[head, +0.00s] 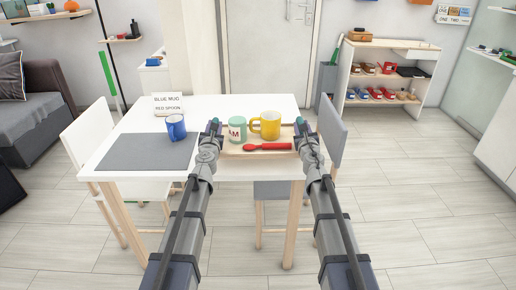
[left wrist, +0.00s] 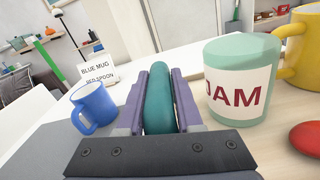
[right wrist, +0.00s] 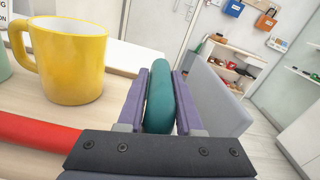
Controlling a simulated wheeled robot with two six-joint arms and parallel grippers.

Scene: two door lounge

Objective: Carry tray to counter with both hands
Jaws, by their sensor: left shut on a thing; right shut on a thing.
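The light wooden tray (head: 258,154) is level at the table's right side, between my two grippers. I cannot tell whether it touches the tabletop. It carries a mint jar marked JAM (head: 237,130), a yellow mug (head: 267,125) and a red spoon (head: 267,147). My left gripper (head: 213,128) is shut on the tray's teal left handle (left wrist: 158,100). My right gripper (head: 302,128) is shut on the teal right handle (right wrist: 160,100). The jar and mug stand upright.
The white table (head: 130,128) holds a grey mat (head: 145,152), a blue mug (head: 176,127) and a sign (head: 168,104). A shelf unit (head: 385,60) stands back right. The floor at right is clear.

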